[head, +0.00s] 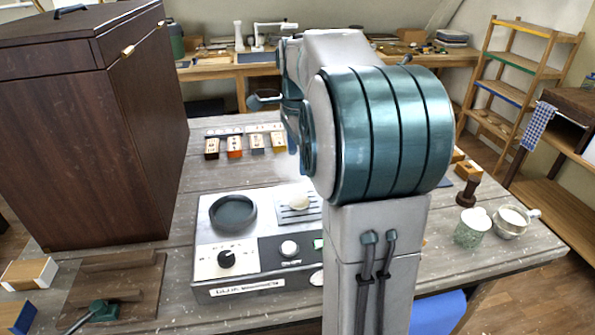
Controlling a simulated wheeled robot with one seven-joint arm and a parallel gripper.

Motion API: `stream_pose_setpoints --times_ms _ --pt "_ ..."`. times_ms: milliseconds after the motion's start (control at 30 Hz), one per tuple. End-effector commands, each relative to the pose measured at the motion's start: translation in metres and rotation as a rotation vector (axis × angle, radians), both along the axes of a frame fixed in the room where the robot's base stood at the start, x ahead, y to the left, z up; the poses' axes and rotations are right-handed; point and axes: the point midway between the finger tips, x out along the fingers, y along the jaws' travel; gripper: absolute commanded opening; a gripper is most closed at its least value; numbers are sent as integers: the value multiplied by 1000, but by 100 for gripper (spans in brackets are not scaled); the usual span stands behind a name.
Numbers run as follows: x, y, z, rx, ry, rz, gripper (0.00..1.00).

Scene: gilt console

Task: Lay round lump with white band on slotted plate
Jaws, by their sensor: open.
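A pale slotted plate (287,214) is set in the top of the grey-and-white console, right of a dark round dish. A small cream round lump (299,202) lies on the slotted plate. It is too small here to make out a white band. My arm stands in front of the console's right side and covers part of what lies behind it. My gripper's fingers cannot be made out; they are hidden behind my arm or out of frame, and no contact with the lump can be seen.
The console (240,290) has a black knob (226,259) and a white button (289,248). A tall dark cabinet (95,130) stands at left. Several small blocks line the table's back. A speckled cup (472,232) and a pale mug (511,224) stand at right.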

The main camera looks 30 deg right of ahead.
Motion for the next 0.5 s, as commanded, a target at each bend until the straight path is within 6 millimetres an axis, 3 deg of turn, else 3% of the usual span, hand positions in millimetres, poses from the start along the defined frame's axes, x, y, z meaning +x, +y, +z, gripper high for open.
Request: stream_pose_setpoints --times_ms 167,333,500 --pt "-15 17 4 -5 -23 142 65" --pt "-59 61 -7 -34 -81 556 65" --pt "-115 100 -31 -95 -141 1038 65"
